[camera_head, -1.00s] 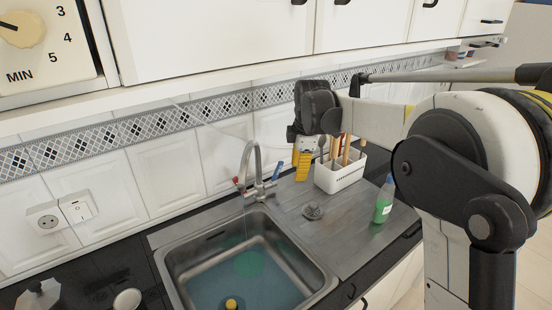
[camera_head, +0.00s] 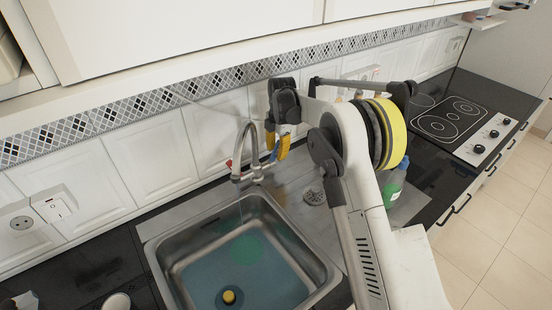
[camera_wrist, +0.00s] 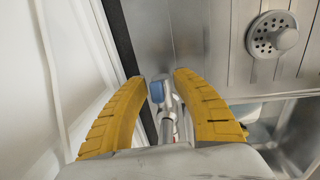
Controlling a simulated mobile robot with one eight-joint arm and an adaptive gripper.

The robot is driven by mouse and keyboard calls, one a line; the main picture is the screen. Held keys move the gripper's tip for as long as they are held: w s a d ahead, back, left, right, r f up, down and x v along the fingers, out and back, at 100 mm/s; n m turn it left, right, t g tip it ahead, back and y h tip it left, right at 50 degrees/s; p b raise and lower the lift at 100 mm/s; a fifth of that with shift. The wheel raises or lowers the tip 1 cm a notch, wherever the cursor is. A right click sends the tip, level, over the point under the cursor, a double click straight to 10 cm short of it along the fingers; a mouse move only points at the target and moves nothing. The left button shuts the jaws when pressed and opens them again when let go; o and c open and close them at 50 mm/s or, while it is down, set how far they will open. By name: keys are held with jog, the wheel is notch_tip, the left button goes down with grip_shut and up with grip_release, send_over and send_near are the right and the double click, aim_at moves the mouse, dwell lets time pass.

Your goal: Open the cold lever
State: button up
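The faucet (camera_head: 243,150) stands at the back of the sink, with a red lever (camera_head: 229,163) on its left and the blue cold lever (camera_head: 273,157) on its right. My gripper (camera_head: 281,156) is just beside and above the blue lever, its yellow fingers pointing down. In the wrist view my gripper (camera_wrist: 160,77) is open, and the blue lever end (camera_wrist: 157,91) shows between the two spread fingers, nearer the left one. I cannot tell whether either finger touches it. The metal faucet body (camera_wrist: 168,112) lies below it in the picture.
The sink (camera_head: 188,270) holds water and a yellow plug-like piece (camera_head: 229,296). A round metal strainer (camera_head: 314,197) lies on the drainboard. A green bottle (camera_head: 393,188) stands to the right, partly behind my arm. The tiled wall (camera_head: 165,145) is close behind the faucet.

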jog(key=shift+w+a+f, duration=0.1)
jog(key=shift+w+f, duration=0.05)
jog(key=shift+f, duration=1.1)
grip_shut()
